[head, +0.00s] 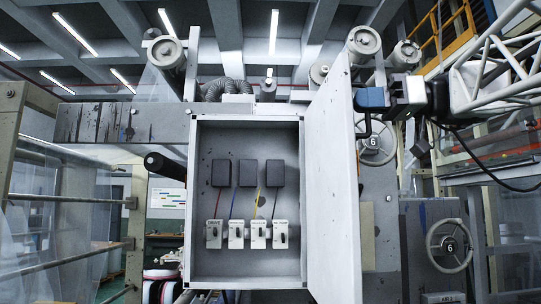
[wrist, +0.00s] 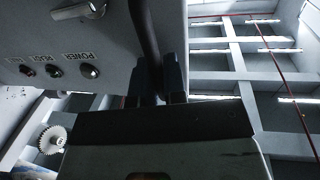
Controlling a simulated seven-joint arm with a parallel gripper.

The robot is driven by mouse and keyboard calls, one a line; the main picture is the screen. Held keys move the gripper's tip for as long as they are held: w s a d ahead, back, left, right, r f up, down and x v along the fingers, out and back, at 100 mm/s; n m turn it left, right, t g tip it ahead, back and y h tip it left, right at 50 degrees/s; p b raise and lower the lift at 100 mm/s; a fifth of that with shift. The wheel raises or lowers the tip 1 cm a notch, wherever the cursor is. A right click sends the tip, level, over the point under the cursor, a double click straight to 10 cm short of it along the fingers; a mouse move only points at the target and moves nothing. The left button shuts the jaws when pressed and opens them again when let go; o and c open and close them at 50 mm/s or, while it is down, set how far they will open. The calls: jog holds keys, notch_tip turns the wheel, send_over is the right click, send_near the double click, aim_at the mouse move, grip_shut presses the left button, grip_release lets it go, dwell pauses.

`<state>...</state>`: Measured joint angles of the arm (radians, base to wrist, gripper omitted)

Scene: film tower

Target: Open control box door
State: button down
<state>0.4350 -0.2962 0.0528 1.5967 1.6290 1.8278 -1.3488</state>
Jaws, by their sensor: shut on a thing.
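The control box (head: 247,260) stands in the middle of the head view. Its door (head: 333,190) is swung well open to the right, so the inside shows. My gripper (head: 364,98) is at the door's outer side, near its upper free edge. In the wrist view, my gripper's dark fingers (wrist: 157,82) are closed around the black bar handle (wrist: 146,35) on the door's front. The door front (wrist: 112,40) also carries a metal latch (wrist: 82,10) and several small round lamps or buttons, one labelled POWER (wrist: 90,71).
Inside the box are dark blocks (head: 247,173) with coloured wires and a row of labelled switches (head: 258,234). Handwheels (head: 449,245) stand behind the door at right. Rollers and a steel frame (head: 15,130) are at left. The space before the box opening looks clear.

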jog(key=shift+w+d, duration=0.25)
jog(key=shift+d, duration=0.85)
jog(key=shift+w+d, duration=0.2)
jog(key=shift+d, duration=0.9)
jog(key=c, duration=1.2)
grip_release()
jog(key=shift+a, duration=0.1)
